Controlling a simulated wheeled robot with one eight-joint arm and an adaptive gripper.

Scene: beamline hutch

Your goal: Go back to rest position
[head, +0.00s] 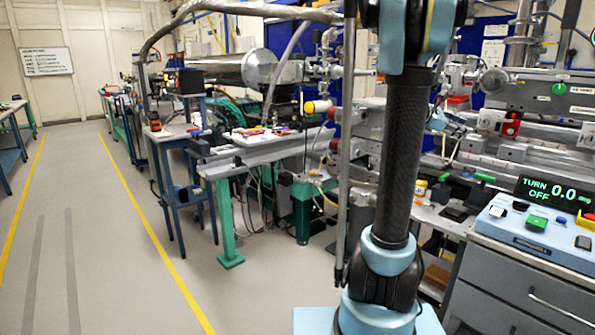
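My gripper is not in this head view. Part of my arm (408,150) shows, a dark upright link with light blue joints at its upper and lower ends. It stands right of the middle and hides part of the beamline equipment behind it. The upper part of the arm runs out of the top of the picture, so I cannot tell where its end is or whether it holds anything.
A control box (540,225) reading "TURN OFF 0.0" sits on a grey-blue cabinet (530,285) at the right. Beamline benches with a green-legged support (227,222) stand centre-left. The floor aisle (95,230) between yellow lines is clear. A small blue table (8,150) stands far left.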

